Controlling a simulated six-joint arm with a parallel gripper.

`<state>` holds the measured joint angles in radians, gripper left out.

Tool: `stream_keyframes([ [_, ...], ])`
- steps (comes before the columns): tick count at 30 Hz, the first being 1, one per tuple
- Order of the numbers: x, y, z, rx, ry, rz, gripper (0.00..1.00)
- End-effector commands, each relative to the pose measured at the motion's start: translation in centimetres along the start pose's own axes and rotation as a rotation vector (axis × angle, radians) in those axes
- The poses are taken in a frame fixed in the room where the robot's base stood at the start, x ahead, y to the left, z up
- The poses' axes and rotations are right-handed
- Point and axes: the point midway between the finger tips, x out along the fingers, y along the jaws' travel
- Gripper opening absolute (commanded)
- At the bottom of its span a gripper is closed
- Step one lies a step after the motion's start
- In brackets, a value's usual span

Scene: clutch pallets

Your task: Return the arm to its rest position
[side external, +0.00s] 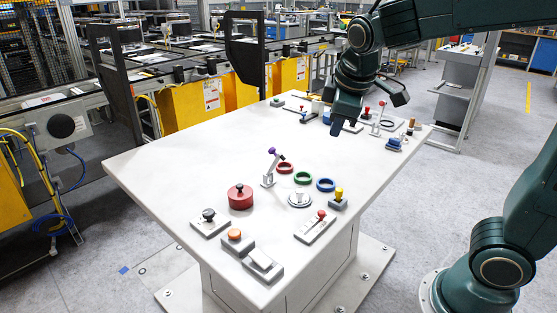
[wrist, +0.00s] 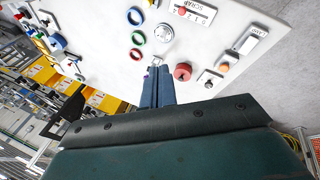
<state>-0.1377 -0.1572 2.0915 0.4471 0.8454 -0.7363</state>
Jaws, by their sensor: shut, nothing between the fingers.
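My gripper (side external: 338,130) points down above the far part of the white table (side external: 170,165), on the arm that reaches in from the upper right. Its fingers are together with nothing between them. In the wrist view the closed blue-grey fingers (wrist: 158,76) stand in front of the table top. The tips appear apart from the controls, though the exact height is hard to tell.
Red (side external: 285,168), green (side external: 303,178) and blue (side external: 325,185) rings lie mid-table. Several small controls sit behind my gripper.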

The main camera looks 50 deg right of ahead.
Motion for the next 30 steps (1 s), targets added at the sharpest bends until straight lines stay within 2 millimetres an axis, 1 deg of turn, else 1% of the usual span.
stream_keyframes([
  [5, -0.3, -0.2, 0.5, 0.020, 0.011, -0.005, 0.00],
  [11, -1.4, -1.2, 2.2, 0.098, 0.046, -0.028, 0.00],
  [17, -2.9, -3.2, 5.1, 0.226, 0.101, -0.070, 0.00],
  [21, -3.7, -5.0, 7.2, 0.321, 0.138, -0.105, 0.00],
  [27, -4.3, -7.7, 9.9, 0.444, 0.179, -0.157, 0.00],
  [30, -4.5, -8.8, 10.9, 0.490, 0.193, -0.178, 0.00],
])
